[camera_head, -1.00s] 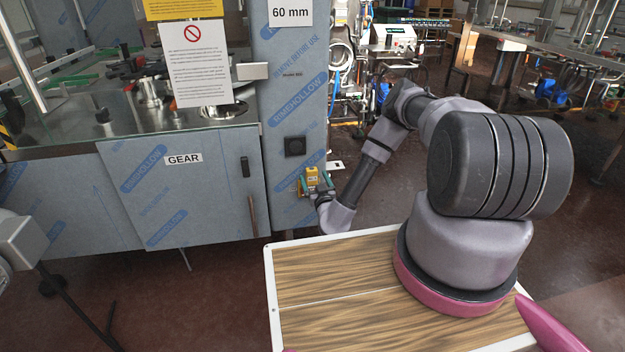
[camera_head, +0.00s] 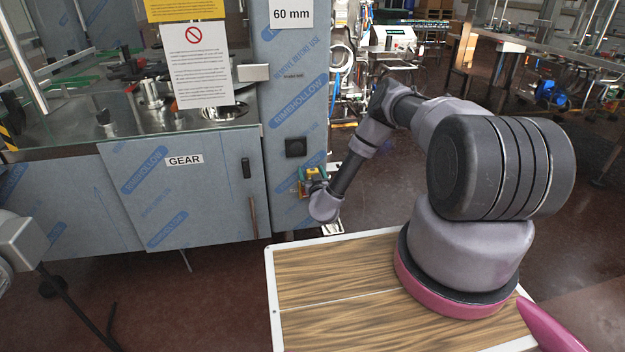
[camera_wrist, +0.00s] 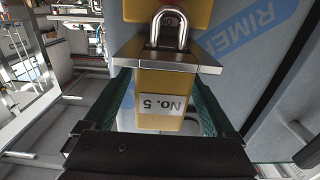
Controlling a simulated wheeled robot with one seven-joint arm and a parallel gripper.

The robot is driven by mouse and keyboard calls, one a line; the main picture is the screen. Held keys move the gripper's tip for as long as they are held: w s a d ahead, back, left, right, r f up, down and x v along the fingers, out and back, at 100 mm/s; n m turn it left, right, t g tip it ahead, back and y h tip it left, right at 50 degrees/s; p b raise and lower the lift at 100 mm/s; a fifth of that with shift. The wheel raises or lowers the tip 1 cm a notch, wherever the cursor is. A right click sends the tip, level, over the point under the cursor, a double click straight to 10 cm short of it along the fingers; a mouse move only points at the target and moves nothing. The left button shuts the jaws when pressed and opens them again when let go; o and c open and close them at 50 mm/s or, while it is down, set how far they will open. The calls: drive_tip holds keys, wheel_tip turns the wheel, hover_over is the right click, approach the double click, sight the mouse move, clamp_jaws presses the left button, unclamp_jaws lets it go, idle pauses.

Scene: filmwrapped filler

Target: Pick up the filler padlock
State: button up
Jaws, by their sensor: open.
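The filler padlock (camera_wrist: 163,85) has a gold body, a silver top plate and shackle, and a "No. 5" label that appears upside down in the wrist view. Its shackle meets a yellow fitting (camera_wrist: 190,12) on the grey-blue cabinet panel. My gripper (camera_wrist: 162,108) is open, with a teal finger on each side of the padlock body; I cannot tell whether either touches it. In the head view my gripper (camera_head: 314,182) is at the cabinet's column, and my wrist partly hides the yellow fitting and padlock there.
The filler cabinet (camera_head: 180,195) with a "GEAR" door stands at left, and its column (camera_head: 293,100) carries a black square knob (camera_head: 295,146) above the gripper. A bar handle (camera_head: 253,215) is left of it. Dark red floor (camera_head: 215,285) lies open in front.

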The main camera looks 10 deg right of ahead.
drive_tip(key=shift+w, duration=0.1)
clamp_jaws()
